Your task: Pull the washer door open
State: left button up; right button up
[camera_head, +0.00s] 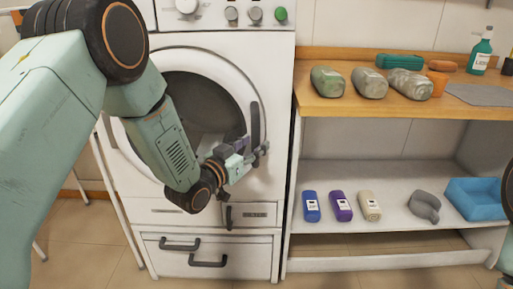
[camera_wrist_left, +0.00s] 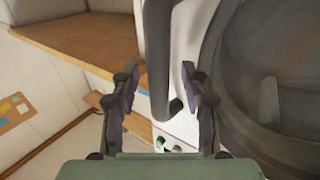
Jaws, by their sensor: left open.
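The white washer (camera_head: 284,75) stands at the centre of the head view. Its round door (camera_head: 228,72) has a white rim and dark glass and looks shut, partly hidden by my left arm. The dark upright door handle (camera_head: 255,122) is on the door's right side. My left gripper (camera_head: 258,153) is at the handle's lower part. In the left wrist view, the handle (camera_wrist_left: 158,45) passes between the two spread fingers of the left gripper (camera_wrist_left: 161,75), with gaps on both sides. The dark door glass (camera_wrist_left: 285,70) is at the right there. My right gripper is not in view.
Below, a white shelf (camera_head: 330,230) holds small bottles, a grey scoop (camera_head: 425,206) and a blue bin (camera_head: 475,198). Drawers with dark handles (camera_head: 208,263) are under the door.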

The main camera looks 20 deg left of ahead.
pick_arm(q)
jog(key=shift+x, duration=0.8)
jog(key=shift+s, duration=0.1)
jog(key=shift+c, duration=1.3)
grip_shut()
